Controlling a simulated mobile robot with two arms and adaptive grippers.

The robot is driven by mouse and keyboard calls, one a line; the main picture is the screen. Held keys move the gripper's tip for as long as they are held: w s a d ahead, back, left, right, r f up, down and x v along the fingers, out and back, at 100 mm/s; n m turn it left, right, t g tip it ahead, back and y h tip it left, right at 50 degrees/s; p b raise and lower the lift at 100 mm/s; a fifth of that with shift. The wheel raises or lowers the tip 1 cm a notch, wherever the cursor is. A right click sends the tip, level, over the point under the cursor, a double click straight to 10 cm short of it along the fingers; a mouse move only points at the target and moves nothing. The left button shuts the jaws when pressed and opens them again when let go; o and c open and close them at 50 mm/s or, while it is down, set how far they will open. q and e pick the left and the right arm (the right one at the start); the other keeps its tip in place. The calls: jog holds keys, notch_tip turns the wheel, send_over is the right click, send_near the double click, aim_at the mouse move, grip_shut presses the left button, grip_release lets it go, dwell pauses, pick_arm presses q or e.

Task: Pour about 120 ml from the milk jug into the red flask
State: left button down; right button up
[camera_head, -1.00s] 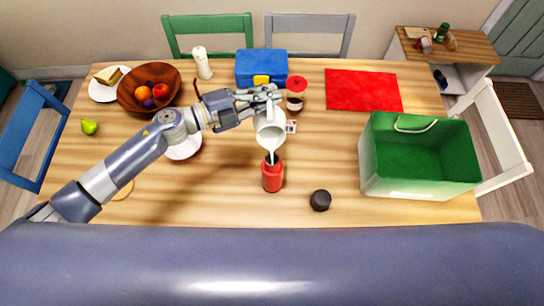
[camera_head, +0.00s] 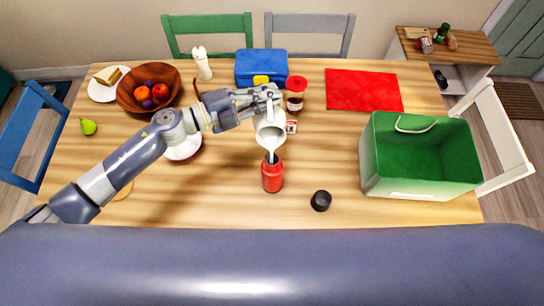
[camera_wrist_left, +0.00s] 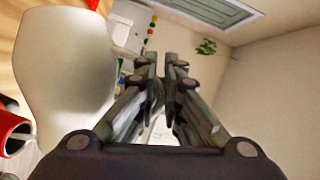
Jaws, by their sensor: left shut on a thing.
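The white milk jug (camera_head: 270,134) is tilted, its mouth toward me and down, over the red flask (camera_head: 272,178). White milk shows at its lip, right at the flask's dark neck. The flask stands upright on the table without a cap. My left gripper (camera_head: 264,94) is shut on the jug's handle, behind and above the jug. In the left wrist view the jug (camera_wrist_left: 65,70) fills the left side beside my fingers (camera_wrist_left: 160,85), and part of the red flask (camera_wrist_left: 12,128) shows at the left edge. The milk level inside the flask is hidden. My right gripper is not in view.
A black cap (camera_head: 320,200) lies right of the flask. A red-lidded jar (camera_head: 296,98) and a blue lunch box (camera_head: 261,66) stand behind the jug. A white plate (camera_head: 183,150) lies under my left arm. A green bin (camera_head: 415,188) stands at the right.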

pick_arm(q)
jog(key=shift+s+r+m+h+b, duration=0.3)
jog(key=shift+s+r+m+b, duration=0.3)
jog(key=shift+s+m, duration=0.15)
dwell(2.2)
jog(key=w+p, duration=0.1)
jog(key=w+n+p, duration=0.1)
jog(key=n+p, duration=0.1)
jog(key=shift+w+f+y+p, duration=0.3)
jog(key=shift+w+y, duration=0.1)
jog(key=f, duration=0.1)
jog(key=w+f+n, duration=0.1)
jog(key=shift+a+f+n+g, duration=0.1)
jog(key=shift+f+n+g, duration=0.15)
jog(key=shift+f+g, duration=0.05)
jog(key=shift+w+f+n+p, duration=0.2)
jog(key=shift+n+p, duration=0.1)
jog(key=shift+p, duration=0.3)
jog(key=shift+w+r+y+p, duration=0.15)
jog(key=shift+y+p, duration=0.15)
jog(key=shift+p, duration=0.2)
jog(key=shift+w+f+n+g+p, duration=0.2)
jog(key=shift+w+n+g+p, duration=0.1)
jog(key=shift+n+p, duration=0.2)
jog(key=shift+f, duration=0.2)
